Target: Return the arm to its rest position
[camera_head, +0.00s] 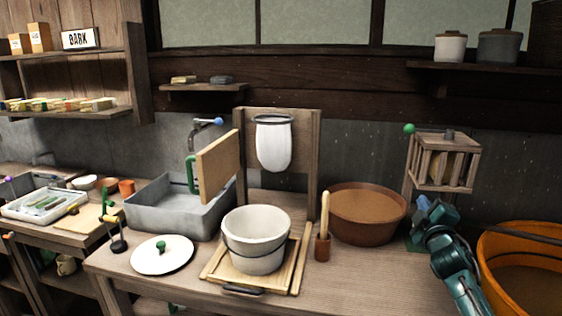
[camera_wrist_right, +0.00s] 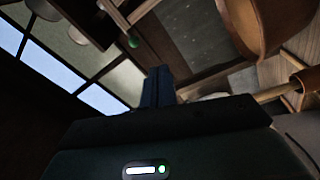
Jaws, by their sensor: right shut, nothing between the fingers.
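My right arm comes in from the lower right in the head view. Its blue gripper (camera_head: 428,208) is raised at the right end of the bench, just below a slatted wooden box and right of the brown bowl. In the right wrist view the fingers (camera_wrist_right: 158,86) are together with nothing between them. The white mould (camera_head: 274,147) hangs from a dark ring on a wooden frame (camera_head: 311,150), well left of my gripper. My left gripper is not in view.
The slatted box (camera_head: 443,163) with a green knob (camera_head: 409,129) is close above my gripper. A brown bowl (camera_head: 368,210), a white bucket (camera_head: 256,232) on a wooden tray and a grey sink (camera_head: 165,215) stand leftward. An orange tub (camera_head: 525,270) is at the right.

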